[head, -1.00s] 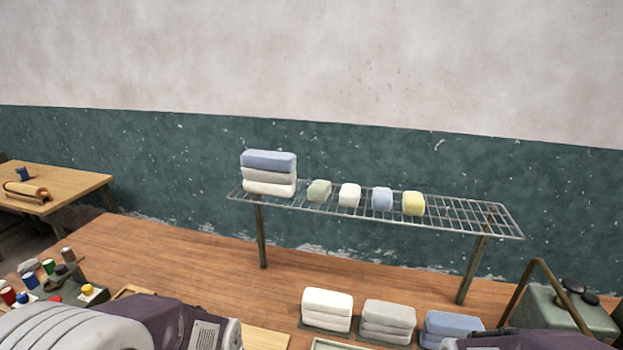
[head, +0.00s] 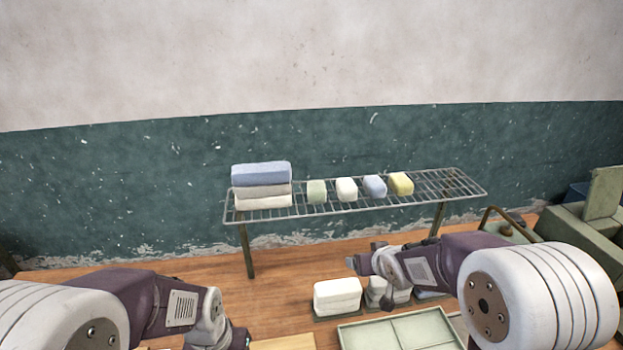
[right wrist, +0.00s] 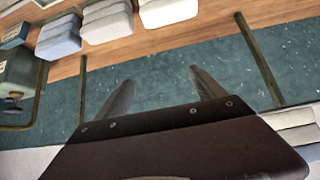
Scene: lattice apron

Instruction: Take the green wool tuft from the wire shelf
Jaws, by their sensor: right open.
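The green wool tuft (head: 316,191) is a small pale green block on the wire shelf (head: 440,187), in the head view. It sits between the folded stack on its left and a white tuft (head: 347,189) on its right. My right gripper (head: 362,264) is below the shelf and right of the green tuft, apart from it. In the right wrist view my right gripper (right wrist: 163,90) is open with nothing between its fingers; I cannot make out the green tuft there. My left gripper (head: 240,340) is low at the bottom edge, its fingers mostly cut off.
A blue tuft (head: 375,186) and a yellow tuft (head: 400,184) share the shelf. A blue, grey and cream stack (head: 261,175) stands at its left end. Below are folded stacks, including a white one (head: 337,296), and a divided tray (head: 395,333).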

